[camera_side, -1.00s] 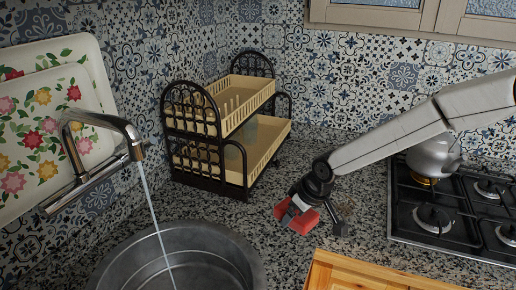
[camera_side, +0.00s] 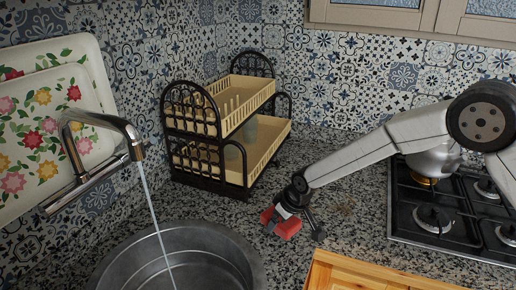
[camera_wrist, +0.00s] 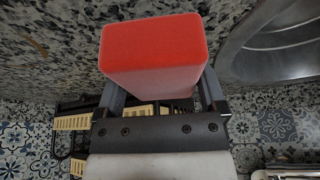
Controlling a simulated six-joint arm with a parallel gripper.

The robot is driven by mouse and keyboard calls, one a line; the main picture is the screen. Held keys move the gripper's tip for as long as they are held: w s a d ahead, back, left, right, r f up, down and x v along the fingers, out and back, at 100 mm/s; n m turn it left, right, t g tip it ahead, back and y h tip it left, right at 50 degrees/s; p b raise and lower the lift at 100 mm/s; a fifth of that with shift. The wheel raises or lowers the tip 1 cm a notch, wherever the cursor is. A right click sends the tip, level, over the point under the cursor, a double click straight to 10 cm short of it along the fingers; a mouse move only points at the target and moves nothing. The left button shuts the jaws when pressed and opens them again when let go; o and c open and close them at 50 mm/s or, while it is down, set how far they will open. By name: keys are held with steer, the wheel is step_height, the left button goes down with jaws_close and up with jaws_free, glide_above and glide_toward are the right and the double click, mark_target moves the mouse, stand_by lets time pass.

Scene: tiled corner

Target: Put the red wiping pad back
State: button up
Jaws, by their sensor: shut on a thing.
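The red wiping pad (camera_side: 287,228) is held in my gripper (camera_side: 281,214) just above the speckled counter, between the dish rack and the wooden board. In the wrist view the red pad (camera_wrist: 153,45) fills the upper middle, with a gripper finger on each side of it. My gripper (camera_wrist: 160,95) is shut on the pad. I cannot tell from these views whether the pad's underside touches the counter.
A two-tier dish rack (camera_side: 206,134) stands behind and left of my gripper. A round metal basin (camera_side: 130,258) with running water from the tap (camera_side: 107,124) is at lower left. A gas stove (camera_side: 402,210) with a kettle (camera_side: 432,162) is at right. A wooden board (camera_side: 345,276) lies in front.

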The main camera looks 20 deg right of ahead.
steer(key=shift+f, duration=1.5)
steer(key=shift+f, duration=0.2)
steer(key=o, duration=0.8)
steer(key=shift+r, duration=0.2)
steer(key=shift+s+r, duration=0.1)
steer(key=shift+r, duration=0.3)
steer(key=shift+v, duration=5.6)
steer(key=shift+s+d, duration=0.1)
steer(key=shift+s, duration=0.05)
